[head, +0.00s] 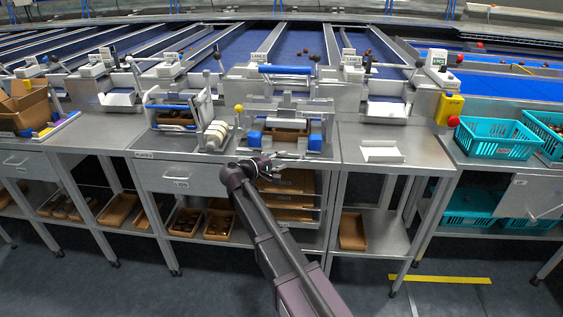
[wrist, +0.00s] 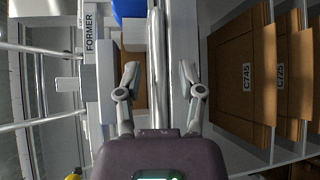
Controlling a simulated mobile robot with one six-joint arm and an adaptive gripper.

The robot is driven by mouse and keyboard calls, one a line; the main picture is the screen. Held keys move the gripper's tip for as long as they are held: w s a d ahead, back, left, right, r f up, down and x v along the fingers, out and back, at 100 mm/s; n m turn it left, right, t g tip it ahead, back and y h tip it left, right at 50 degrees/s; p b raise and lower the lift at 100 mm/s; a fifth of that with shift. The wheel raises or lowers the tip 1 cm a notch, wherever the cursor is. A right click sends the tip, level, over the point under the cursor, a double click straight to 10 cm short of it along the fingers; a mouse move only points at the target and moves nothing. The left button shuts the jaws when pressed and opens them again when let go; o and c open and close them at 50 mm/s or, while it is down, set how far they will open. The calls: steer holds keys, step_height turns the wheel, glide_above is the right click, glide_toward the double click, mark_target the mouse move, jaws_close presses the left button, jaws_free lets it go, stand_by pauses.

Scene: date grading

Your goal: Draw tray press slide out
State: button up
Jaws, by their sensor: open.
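The tray press (head: 318,143) is a metal unit on the middle bench with blue blocks and a brown piece inside. In the wrist view a part labelled FORMER (wrist: 90,50) is at the left, beside a blue part (wrist: 128,10). My gripper (head: 272,158) is at the bench's front edge, just below the press; in the wrist view my gripper (wrist: 160,75) is open. A long metal bar (wrist: 155,50) runs between its fingers, with no clear contact. I cannot tell whether this bar is the slide's handle or another edge.
A drawer (head: 180,179) is left of my arm. A second press unit (head: 180,112) stands left on the bench. Teal crates (head: 492,150) are at the right. The floor in front is mostly clear.

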steer(key=shift+w+d, duration=0.1)
jaws_close()
stand_by(0.4)
